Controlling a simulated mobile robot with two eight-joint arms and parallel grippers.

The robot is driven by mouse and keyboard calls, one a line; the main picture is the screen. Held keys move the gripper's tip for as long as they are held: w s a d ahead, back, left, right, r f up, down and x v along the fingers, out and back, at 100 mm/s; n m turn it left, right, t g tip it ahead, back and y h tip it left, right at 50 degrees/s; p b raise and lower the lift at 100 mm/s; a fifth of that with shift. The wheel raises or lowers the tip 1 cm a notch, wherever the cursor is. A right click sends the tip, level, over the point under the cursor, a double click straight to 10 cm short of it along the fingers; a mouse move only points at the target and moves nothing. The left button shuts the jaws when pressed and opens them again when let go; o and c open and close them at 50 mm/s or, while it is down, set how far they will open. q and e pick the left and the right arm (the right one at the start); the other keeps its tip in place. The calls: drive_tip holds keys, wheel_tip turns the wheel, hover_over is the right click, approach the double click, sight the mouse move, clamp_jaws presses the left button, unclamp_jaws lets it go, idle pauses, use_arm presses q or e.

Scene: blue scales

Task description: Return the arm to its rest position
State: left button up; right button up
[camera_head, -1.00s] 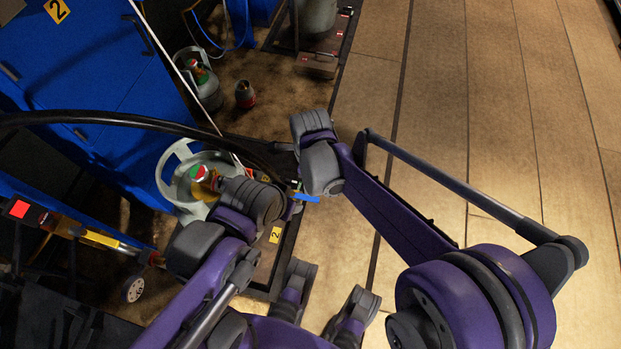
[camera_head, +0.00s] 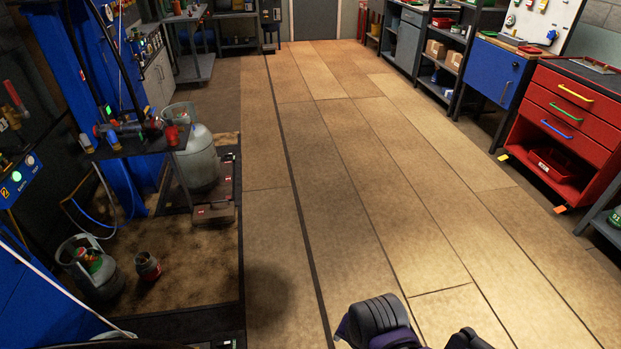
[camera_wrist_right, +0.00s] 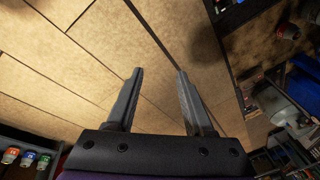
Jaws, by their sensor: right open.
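My right gripper (camera_wrist_right: 158,80) shows in the right wrist view with its two fingers apart and nothing between them. Tan floor panels lie beyond the fingers. In the head view, a part of my purple and grey arm (camera_head: 378,322) shows at the bottom edge, right of the middle. No gripper fingers show in the head view. My left gripper is not in view.
On the left are a blue scale frame (camera_head: 88,60), a large grey gas cylinder (camera_head: 197,160), a smaller cylinder (camera_head: 98,272) and a small red canister (camera_head: 147,266). A red drawer cabinet (camera_head: 570,110) stands at the right. The tan floor (camera_head: 350,190) between is clear.

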drive_tip(key=s+d+f+n+t, duration=0.1)
drive_tip(key=s+d+n+t, duration=0.1)
drive_tip(key=s+d+n, duration=0.6)
use_arm(q)
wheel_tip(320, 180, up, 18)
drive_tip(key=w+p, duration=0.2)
drive_tip(key=p, duration=1.4)
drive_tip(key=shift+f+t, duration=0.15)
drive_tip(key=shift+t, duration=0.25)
use_arm(e)
wheel_tip(320, 180, up, 18)
drive_tip(key=w+d+m, duration=0.1)
drive_tip(key=w+m, duration=0.1)
drive_tip(key=shift+w+d+f+t+h, duration=0.15)
drive_tip(key=shift+w+d+t+h, duration=0.1)
drive_tip(key=shift+w+t+h, duration=0.15)
drive_tip(key=shift+s, duration=0.15)
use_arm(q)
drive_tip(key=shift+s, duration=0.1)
